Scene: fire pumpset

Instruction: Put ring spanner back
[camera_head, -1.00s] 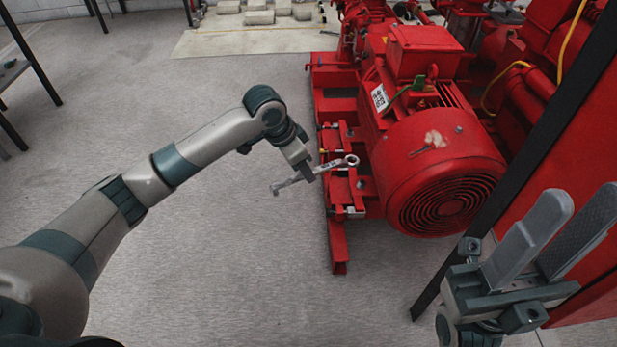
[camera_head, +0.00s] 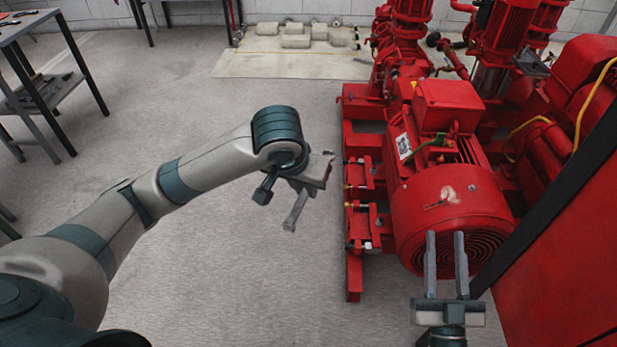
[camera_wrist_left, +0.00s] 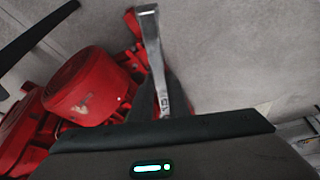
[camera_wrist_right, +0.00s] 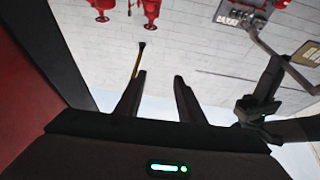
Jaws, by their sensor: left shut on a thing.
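My left gripper (camera_head: 298,192) is raised over the floor, left of the red pumpset. It is shut on the metal ring spanner, whose shank (camera_wrist_left: 154,50) sticks out past the fingers in the left wrist view, its far end near the top edge. In the head view a grey piece hangs below the gripper; I cannot tell whether it is spanner or finger. My right gripper (camera_head: 446,240) is open and empty, its two fingers pointing up in front of the red motor in the head view. It also shows open in the right wrist view (camera_wrist_right: 160,80).
The red motor (camera_head: 455,205) and its red base frame (camera_head: 354,270) stand right of my left gripper. A dark workbench (camera_head: 45,85) with small tools is at the far left. A pale mat (camera_head: 290,66) with blocks lies at the back. The floor between is clear.

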